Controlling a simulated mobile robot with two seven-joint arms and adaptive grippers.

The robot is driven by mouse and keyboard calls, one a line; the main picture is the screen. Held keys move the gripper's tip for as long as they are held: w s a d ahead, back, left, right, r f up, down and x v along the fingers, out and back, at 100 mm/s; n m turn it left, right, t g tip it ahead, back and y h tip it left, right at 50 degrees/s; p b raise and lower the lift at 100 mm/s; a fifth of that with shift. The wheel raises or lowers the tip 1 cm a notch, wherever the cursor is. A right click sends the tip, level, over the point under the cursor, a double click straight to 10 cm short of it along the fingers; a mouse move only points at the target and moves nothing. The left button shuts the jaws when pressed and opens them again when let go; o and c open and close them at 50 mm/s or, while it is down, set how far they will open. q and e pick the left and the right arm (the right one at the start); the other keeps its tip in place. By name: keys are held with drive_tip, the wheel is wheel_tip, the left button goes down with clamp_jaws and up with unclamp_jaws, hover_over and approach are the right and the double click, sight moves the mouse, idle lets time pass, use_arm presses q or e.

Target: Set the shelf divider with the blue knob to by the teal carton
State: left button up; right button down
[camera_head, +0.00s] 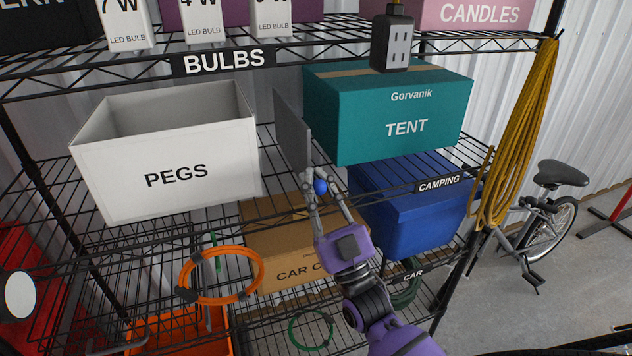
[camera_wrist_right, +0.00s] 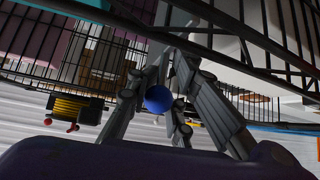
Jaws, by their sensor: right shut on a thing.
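The shelf divider (camera_head: 292,133) is a thin grey upright panel on the shelf, between the white PEGS box and the teal TENT carton (camera_head: 365,112). It stands close to the carton's left side; I cannot tell whether they touch. Its blue knob (camera_head: 320,187) is at the front, and the knob also shows in the right wrist view (camera_wrist_right: 158,98). My right gripper (camera_head: 321,180) reaches up from below, its fingers closed around the divider's front end by the knob. The exact grip is partly hidden by the fingers. My left gripper is not in view.
The white PEGS box (camera_head: 178,172) fills the shelf's left part. A blue bin (camera_head: 410,218) and a cardboard carton (camera_head: 275,238) sit below. An orange hose (camera_head: 222,290) and yellow rope (camera_head: 512,140) hang at the front. A bulb shelf with a power strip (camera_head: 392,42) is above.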

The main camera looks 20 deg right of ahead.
drive_tip(key=d, duration=0.7)
drive_tip(key=shift+w, duration=0.15)
drive_tip(key=shift+d+f, duration=0.1)
drive_tip(key=c, duration=2.1)
unclamp_jaws()
drive_tip(key=o, duration=0.4)
drive_tip(key=shift+d, duration=0.15)
